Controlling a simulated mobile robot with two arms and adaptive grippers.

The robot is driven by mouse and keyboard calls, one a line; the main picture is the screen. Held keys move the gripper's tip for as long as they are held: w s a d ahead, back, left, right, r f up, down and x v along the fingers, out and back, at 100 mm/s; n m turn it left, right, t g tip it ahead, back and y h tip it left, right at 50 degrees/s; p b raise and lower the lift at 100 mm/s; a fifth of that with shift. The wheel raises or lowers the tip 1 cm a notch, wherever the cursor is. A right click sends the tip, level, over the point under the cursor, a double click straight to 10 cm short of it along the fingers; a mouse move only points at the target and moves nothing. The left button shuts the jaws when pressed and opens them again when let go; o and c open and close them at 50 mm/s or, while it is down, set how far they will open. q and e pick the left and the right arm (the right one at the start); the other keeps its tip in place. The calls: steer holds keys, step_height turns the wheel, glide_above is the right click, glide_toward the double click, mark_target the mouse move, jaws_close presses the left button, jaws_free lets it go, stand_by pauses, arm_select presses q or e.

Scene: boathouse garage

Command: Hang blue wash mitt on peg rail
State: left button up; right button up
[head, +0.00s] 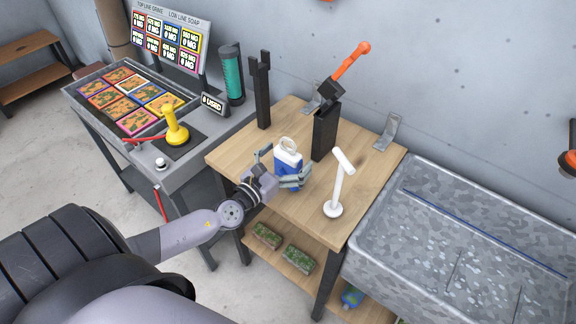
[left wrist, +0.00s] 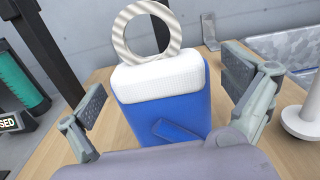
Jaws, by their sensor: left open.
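The blue wash mitt (head: 288,160) has a white cuff and a ring-shaped loop on top. It stands upright on the wooden table, and its blue body and white cuff fill the middle of the left wrist view (left wrist: 172,108). My left gripper (head: 281,170) is open, with one finger on each side of the mitt. In the left wrist view a gap shows between each finger pad and the mitt. I cannot make out a peg rail for certain in either view. My right gripper is not in view.
A white stand (head: 336,190) is close right of my gripper on the wooden table (head: 260,205). Behind the mitt is a black holder (head: 326,132) with an orange-handled tool. A black post (head: 262,90) stands at the back left. A metal basin (head: 470,240) adjoins the table's right side.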

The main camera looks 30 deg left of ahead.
arm_select(q)
steer(key=shift+c, duration=0.5)
steer(key=c, duration=1.2)
steer(key=shift+o, duration=0.2)
steer(key=shift+r, duration=0.1)
step_height(320, 180, up, 12)
steer(key=p, duration=0.7)
step_height(320, 180, up, 8)
steer(key=p, duration=0.2)
steer(key=o, duration=0.5)
steer(key=c, duration=0.6)
